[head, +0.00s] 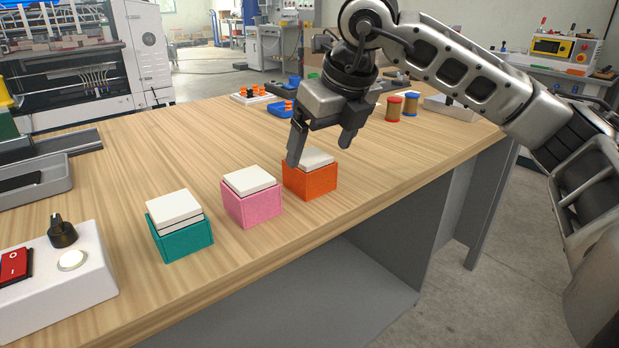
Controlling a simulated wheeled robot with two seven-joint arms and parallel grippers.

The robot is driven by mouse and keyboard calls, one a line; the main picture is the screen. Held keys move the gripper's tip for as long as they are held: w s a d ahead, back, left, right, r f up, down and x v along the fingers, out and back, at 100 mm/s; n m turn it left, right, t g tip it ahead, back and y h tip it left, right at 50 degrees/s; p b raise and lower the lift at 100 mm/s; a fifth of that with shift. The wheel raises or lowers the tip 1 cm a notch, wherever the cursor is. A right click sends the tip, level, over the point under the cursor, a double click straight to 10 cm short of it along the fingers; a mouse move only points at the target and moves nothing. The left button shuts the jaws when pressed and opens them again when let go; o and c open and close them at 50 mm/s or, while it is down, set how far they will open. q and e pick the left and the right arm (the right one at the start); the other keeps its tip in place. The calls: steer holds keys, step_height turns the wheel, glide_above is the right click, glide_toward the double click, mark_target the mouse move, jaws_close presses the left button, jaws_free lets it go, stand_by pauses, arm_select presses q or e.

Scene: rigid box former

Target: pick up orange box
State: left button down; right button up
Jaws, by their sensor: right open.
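The orange box (311,181) with a white lid stands on the wooden table, the farthest right of a row of three boxes. My right gripper (320,151) is open and points down over it. One finger is at the box's left side, in front of part of the lid. The other finger is above and to the right of the lid. I cannot tell whether either finger touches the box. My left gripper is not in view.
A pink box (252,204) stands close left of the orange one, and a teal box (181,240) is further left. A control box (55,285) with a red switch is at the front left. Spools (393,109) stand behind. The table's front edge is near the boxes.

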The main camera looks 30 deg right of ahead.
mark_target(315, 158)
steer(key=shift+a+b+x, duration=0.2)
steer(key=shift+b+x, duration=0.2)
steer(key=shift+x, duration=2.35)
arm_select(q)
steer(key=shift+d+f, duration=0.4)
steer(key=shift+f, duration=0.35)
arm_select(e)
steer(key=shift+c, duration=0.3)
steer(key=c, duration=1.1)
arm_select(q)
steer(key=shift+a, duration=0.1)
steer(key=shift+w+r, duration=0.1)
arm_select(e)
steer(key=shift+r, duration=0.15)
